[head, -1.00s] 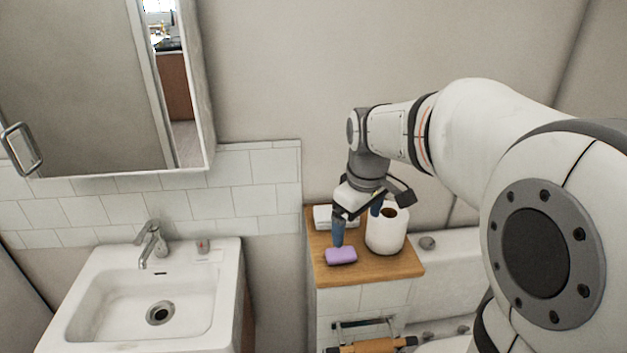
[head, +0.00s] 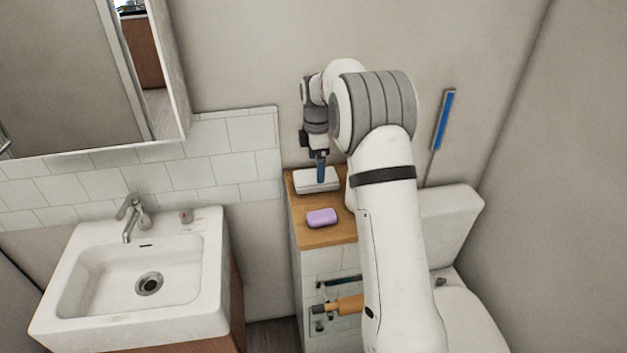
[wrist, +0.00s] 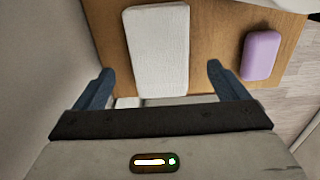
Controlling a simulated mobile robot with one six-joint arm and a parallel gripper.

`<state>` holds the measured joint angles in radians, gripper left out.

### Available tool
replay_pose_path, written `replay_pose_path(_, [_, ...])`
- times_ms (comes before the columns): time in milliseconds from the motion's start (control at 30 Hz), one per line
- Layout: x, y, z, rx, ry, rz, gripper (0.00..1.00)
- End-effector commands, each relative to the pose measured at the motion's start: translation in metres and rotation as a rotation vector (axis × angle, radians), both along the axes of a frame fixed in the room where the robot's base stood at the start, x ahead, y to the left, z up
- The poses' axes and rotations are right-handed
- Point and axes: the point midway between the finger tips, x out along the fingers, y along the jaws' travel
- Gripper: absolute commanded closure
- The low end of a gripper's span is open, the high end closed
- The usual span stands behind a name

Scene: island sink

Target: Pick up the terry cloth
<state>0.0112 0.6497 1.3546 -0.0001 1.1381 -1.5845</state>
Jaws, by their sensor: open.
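The terry cloth (head: 305,184) is a white folded rectangle lying flat at the back of the wooden top. In the wrist view the white textured cloth (wrist: 158,50) lies ahead of and between the two blue fingers. My gripper (head: 320,180) points down over the cloth, with one finger overlapping it in the head view. In the wrist view my gripper (wrist: 160,72) is open and its fingers stand apart on either side of the cloth's near end. Nothing is between them in its grip. I cannot tell the height of the fingertips above the cloth.
A purple soap bar (head: 321,217) lies in front of the cloth on the wooden top (head: 325,237); the soap (wrist: 262,54) is right of the cloth in the wrist view. The wall is close behind. A sink (head: 90,285) stands left, a toilet (head: 455,225) right.

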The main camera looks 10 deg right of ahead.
Motion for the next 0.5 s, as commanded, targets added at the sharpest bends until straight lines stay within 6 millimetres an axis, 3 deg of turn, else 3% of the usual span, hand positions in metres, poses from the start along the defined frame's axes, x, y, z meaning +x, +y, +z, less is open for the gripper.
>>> replay_pose_path(300, [-0.001, 0.0, -0.043, 0.0, 0.002, -0.002, 0.06])
replay_pose_path(500, [0.0, 0.0, -0.054, 0.0, 0.0, -0.002, 0.06])
